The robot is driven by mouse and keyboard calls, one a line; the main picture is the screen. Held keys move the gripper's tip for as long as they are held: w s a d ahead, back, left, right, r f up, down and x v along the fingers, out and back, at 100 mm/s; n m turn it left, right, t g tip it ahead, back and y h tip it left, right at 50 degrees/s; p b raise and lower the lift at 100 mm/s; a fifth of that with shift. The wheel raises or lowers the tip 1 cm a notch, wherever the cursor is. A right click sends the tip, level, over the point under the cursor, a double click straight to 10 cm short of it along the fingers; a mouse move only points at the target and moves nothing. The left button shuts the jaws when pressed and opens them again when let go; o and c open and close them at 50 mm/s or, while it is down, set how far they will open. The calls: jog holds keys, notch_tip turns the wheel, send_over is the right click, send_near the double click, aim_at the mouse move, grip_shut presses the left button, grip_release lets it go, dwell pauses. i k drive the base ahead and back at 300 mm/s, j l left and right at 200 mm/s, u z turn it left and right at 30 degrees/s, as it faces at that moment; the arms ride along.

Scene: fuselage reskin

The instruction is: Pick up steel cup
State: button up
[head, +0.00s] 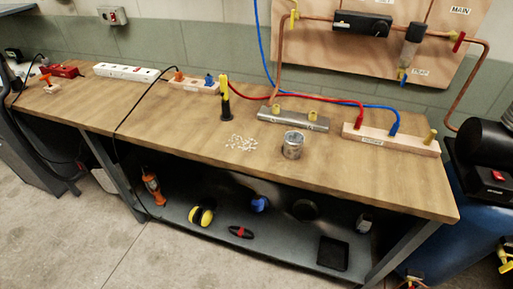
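The steel cup (292,145) stands upright on the wooden workbench (375,178), right of the middle of the head view. It is a small, shiny grey cylinder near the bench's front edge. Its inside is too small to make out. My gripper does not show in the head view.
Small white pieces (241,143) lie scattered left of the cup. A wooden block (390,139) is to the right. A yellow-and-black tool (226,101) stands behind left. The bench front right is clear.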

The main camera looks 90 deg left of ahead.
aim_at(293, 140)
jog(key=u, duration=3.15)
